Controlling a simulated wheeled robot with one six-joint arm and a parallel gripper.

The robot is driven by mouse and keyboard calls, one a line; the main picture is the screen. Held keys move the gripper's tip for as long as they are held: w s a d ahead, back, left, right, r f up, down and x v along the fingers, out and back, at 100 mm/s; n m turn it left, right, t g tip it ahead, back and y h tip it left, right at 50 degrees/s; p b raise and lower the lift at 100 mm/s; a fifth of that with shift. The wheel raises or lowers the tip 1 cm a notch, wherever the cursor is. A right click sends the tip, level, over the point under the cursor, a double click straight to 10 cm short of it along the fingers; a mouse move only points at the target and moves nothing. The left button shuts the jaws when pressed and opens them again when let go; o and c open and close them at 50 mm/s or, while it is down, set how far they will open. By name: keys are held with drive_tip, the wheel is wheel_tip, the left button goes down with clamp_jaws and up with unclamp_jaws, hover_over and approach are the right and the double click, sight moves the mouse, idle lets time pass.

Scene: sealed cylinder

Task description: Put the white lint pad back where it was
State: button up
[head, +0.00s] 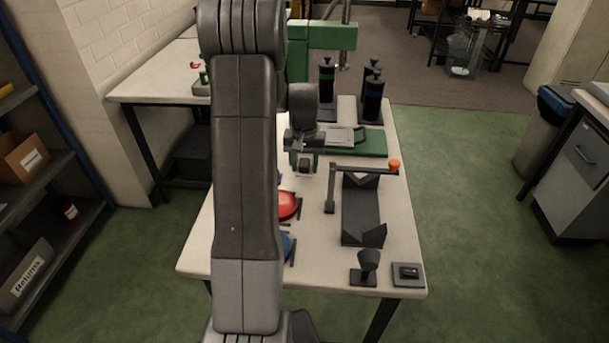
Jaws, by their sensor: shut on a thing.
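My gripper (304,168) hangs over the back half of the white table, left of the black cradle. It is shut on a small pale thing, apparently the white lint pad (304,177), which shows only as a light edge below the fingers. The pad is above the table, and how it sits in the fingers is too small to tell. My arm hides much of the table's left side.
A black V-shaped cradle (361,212) with an orange-knobbed bar (394,166) stands right of my gripper. Red (288,206) and blue (287,246) round things lie nearer, partly hidden. A black stand (368,266) is in front.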

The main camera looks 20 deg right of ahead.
sight(304, 182)
drive_tip(key=shift+f, duration=2.15)
drive_tip(key=o, duration=1)
drive_tip(key=shift+c, duration=0.2)
wheel_tip(304, 182, up, 12)
drive_tip(key=shift+r, duration=0.2)
